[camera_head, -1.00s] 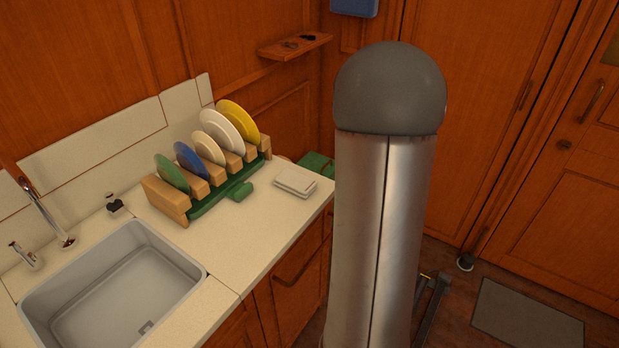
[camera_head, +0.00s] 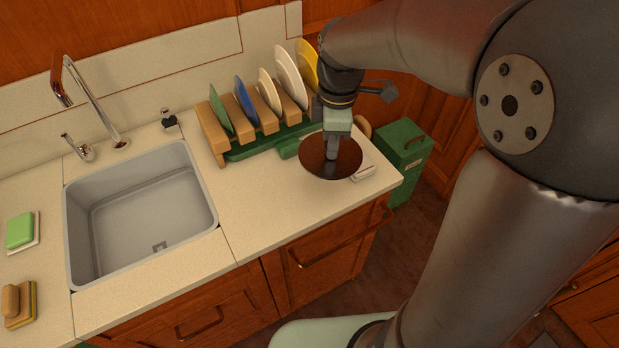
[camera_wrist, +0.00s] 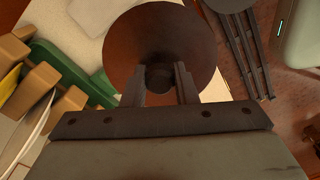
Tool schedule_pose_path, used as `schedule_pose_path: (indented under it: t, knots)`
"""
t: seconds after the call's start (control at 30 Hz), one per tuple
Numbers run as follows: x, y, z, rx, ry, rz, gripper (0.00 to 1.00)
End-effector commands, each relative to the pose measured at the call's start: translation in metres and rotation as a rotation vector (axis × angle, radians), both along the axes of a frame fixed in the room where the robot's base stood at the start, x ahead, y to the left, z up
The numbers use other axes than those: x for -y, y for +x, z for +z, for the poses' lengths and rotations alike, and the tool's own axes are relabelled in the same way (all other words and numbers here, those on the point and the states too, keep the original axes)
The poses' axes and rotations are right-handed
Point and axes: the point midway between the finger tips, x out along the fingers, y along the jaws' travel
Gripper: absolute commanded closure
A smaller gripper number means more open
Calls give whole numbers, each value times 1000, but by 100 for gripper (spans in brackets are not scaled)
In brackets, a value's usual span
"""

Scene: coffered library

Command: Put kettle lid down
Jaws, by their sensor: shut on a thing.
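The kettle lid is a dark brown round disc (camera_head: 318,166) with a small knob (camera_wrist: 159,76). My gripper (camera_head: 331,150) is shut on the lid, above the right end of the cream counter (camera_head: 250,205). In the wrist view, the fingers of my gripper (camera_wrist: 158,88) stand on both sides of the knob, and the disc (camera_wrist: 165,35) spreads beyond them. The lid looks roughly level. I cannot tell whether its underside touches the counter. No kettle shows in these views.
A wooden dish rack (camera_head: 212,134) with several coloured plates stands behind the lid, on a green base. A white folded item (camera_head: 364,170) is partly hidden beside the lid. The sink (camera_head: 140,215) is at left. A green box (camera_head: 403,150) stands beyond the counter's right end.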

Motion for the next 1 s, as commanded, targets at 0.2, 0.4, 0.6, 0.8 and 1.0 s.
schedule_pose_path:
  t: [0.2, 0.4, 0.6, 0.8, 1.0]
  knots:
    - [-92, -51, 15, 15, -14, 624, 97]
    - [-121, -75, 21, 19, -24, 887, 97]
    - [-106, -52, 9, 13, -23, 912, 97]
    - [-77, -11, -14, 12, -23, 908, 97]
    - [-58, 17, -50, 12, -23, 911, 97]
